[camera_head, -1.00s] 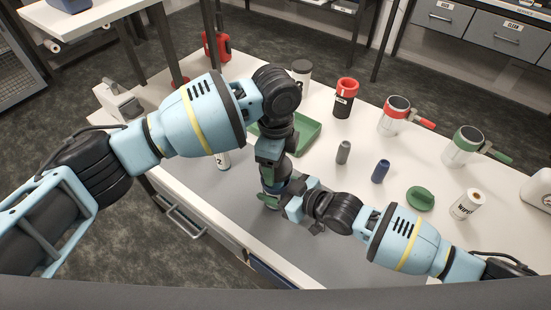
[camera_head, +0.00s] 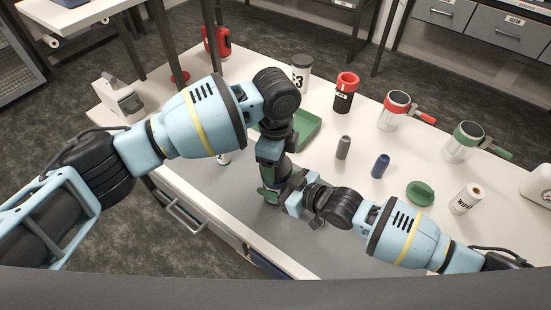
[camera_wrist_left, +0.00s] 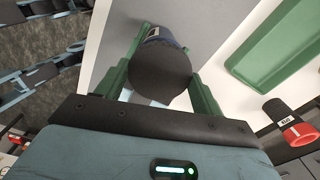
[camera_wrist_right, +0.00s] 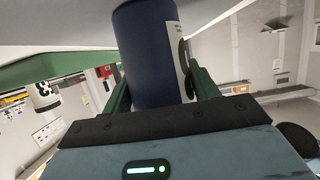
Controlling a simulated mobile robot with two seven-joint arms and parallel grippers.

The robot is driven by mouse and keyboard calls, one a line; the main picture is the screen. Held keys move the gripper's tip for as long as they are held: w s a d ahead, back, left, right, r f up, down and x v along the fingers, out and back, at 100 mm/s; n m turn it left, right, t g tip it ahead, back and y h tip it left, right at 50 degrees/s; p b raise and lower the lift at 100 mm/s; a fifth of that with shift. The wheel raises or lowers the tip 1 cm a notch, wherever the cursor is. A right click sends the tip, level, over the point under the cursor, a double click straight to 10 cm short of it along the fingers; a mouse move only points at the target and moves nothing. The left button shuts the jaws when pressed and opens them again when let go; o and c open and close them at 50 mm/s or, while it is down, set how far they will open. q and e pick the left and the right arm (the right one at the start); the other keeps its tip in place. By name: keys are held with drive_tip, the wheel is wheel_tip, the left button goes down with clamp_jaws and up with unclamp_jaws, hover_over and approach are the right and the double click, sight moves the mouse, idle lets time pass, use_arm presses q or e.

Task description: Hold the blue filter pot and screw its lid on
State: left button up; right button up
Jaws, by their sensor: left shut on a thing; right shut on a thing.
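The blue filter pot (camera_wrist_right: 155,50), with a white label, stands between the fingers of my right gripper (camera_wrist_right: 158,85), which is shut on its body in the right wrist view. The dark round lid (camera_wrist_left: 160,75) is seen from above in the left wrist view, over the pot, whose blue side (camera_wrist_left: 155,34) shows behind it. My left gripper (camera_wrist_left: 163,62) has its green fingers on either side of the lid and is shut on it. Whether the lid sits flush is hidden. In the head view my left gripper (camera_head: 271,188) and wrist mostly cover the pot.
A green tray (camera_head: 308,130) lies just behind my grippers. To the right stand a grey cylinder (camera_head: 343,147), a blue cylinder (camera_head: 381,166), a green lid-like piece (camera_head: 420,193) and a wipes roll (camera_head: 466,198). Handled cups (camera_head: 394,112) and a red-topped black pot (camera_head: 346,95) stand farther back.

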use_arm(q)
drive_tip(key=shift+f, duration=0.55)
use_arm(e)
clamp_jaws()
use_arm(q)
drive_tip(key=m, duration=1.3)
drive_tip(key=shift+d, duration=0.1)
drive_tip(key=o, duration=0.9)
drive_tip(key=shift+o, duration=0.2)
drive_tip(key=shift+r, duration=2.25)
